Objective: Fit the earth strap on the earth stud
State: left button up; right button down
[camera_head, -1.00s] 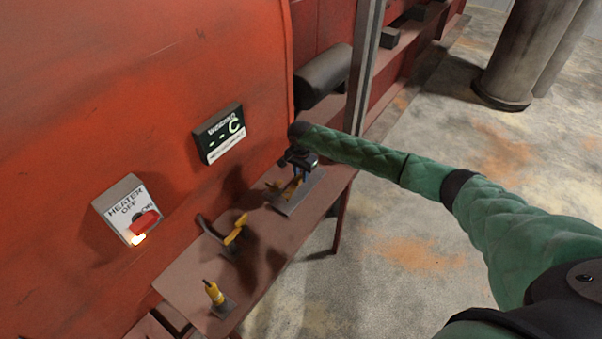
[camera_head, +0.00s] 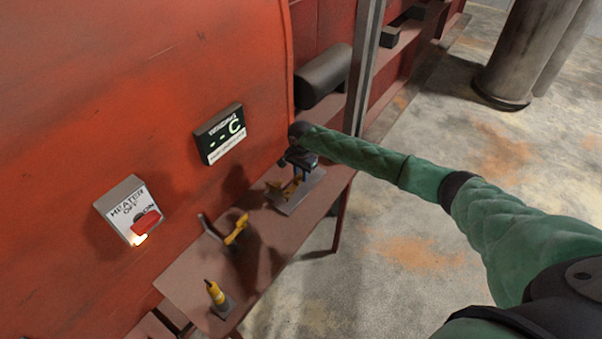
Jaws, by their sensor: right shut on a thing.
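My right gripper (camera_head: 299,166) is at the end of the green-sleeved arm, over the far end of the brown shelf. It points down and is shut on a small yellow-brown part (camera_head: 291,187), just above or at a grey plate (camera_head: 303,195) on the shelf. I cannot tell whether this part is the earth strap, or whether it touches the plate. The gripper and its shadow hide much of it. I cannot make out the earth stud for certain. My left gripper is not in view.
The shelf (camera_head: 190,284) runs along the red engine side (camera_head: 120,90). On it stand a yellow-handled piece (camera_head: 237,230) and a yellow plug-like piece (camera_head: 216,294) on a grey base. A heater switch box (camera_head: 128,208) and a display (camera_head: 220,134) are on the red wall. A grey post (camera_head: 366,65) rises behind the gripper.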

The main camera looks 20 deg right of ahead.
aim_at(301, 180)
jog(key=shift+p, duration=0.5)
dwell(0.6)
jog(key=shift+f+b, duration=0.3)
jog(key=shift+f, duration=1.45)
dwell(0.4)
jog(key=c, duration=1.1)
grip_release()
